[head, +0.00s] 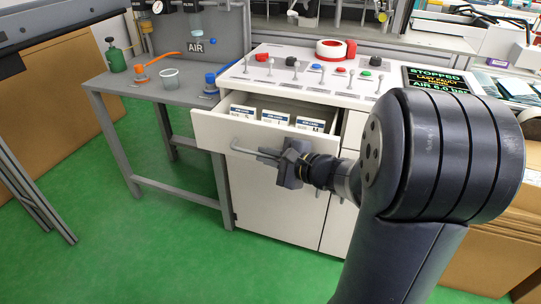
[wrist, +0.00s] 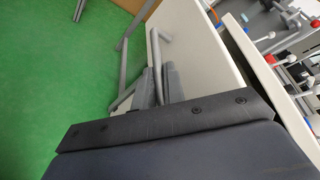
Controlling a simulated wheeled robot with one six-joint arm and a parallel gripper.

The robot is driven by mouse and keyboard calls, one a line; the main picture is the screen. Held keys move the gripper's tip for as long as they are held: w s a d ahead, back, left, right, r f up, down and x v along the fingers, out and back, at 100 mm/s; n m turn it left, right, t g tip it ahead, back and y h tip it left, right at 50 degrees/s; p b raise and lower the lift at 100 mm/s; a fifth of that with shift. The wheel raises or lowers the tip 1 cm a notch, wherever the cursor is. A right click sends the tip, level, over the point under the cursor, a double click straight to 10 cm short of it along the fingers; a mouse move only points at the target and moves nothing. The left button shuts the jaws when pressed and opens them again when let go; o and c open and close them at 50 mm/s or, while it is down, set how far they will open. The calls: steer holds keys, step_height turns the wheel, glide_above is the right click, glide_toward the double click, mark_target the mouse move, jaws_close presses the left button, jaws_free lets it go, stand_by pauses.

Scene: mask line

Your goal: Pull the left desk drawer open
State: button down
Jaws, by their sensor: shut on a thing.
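The left desk drawer (head: 255,142) is white and stands pulled out from the desk in the head view. Several labelled white boxes (head: 275,118) show inside it. Its grey bar handle (head: 245,150) runs across the front. My gripper (head: 277,157) is at the right part of this handle and shut on it. In the wrist view the fingers (wrist: 160,83) close around the grey handle (wrist: 155,48) beside the white drawer front (wrist: 205,45). The exact contact is partly hidden by my gripper body.
The white desk top (head: 300,78) carries several levers, a tape roll (head: 331,49) and a screen (head: 437,80). A grey side table (head: 140,90) stands left, with a clear cup (head: 169,78) on it. Green floor (head: 150,250) in front of the desk is clear.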

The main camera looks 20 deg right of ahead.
steer(key=s+a+b, duration=0.1)
steer(key=s+a, duration=0.3)
steer(key=s, duration=0.1)
steer(key=shift+s, duration=0.4)
steer(key=shift+a, duration=0.1)
steer(key=c, duration=1.5)
jaws_free()
steer(key=shift+p+v, duration=1.45)
steer(key=shift+v, duration=3.95)
steer(key=shift+w+a, duration=0.1)
